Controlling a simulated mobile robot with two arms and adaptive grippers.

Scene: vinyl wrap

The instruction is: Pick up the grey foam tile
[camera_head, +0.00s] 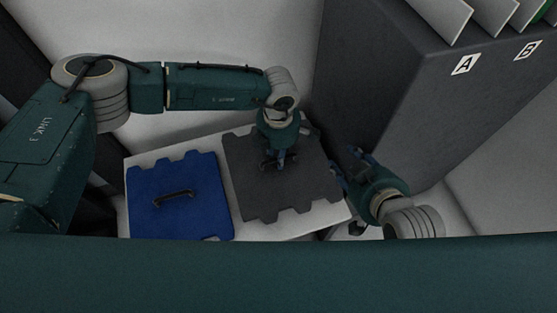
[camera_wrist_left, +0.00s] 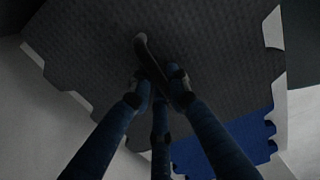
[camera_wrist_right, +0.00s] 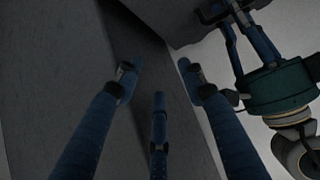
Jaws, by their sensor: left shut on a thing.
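The grey foam tile (camera_head: 262,205) lies at the right of the white table, beside the blue tile, with notched edges. In the left wrist view the grey tile (camera_wrist_left: 95,45) fills the upper part, with a dark handle (camera_wrist_left: 148,55) on it. My left gripper (camera_head: 277,163) is over the tile's middle, shut on the handle. It also shows in the left wrist view (camera_wrist_left: 158,90). My right gripper (camera_head: 347,172) is right of the tile, beside the dark cabinet. In the right wrist view its fingers (camera_wrist_right: 158,80) are spread apart with nothing between them.
A blue foam tile (camera_head: 205,212) with a dark handle (camera_head: 174,198) lies on the left of the white table (camera_head: 285,228).

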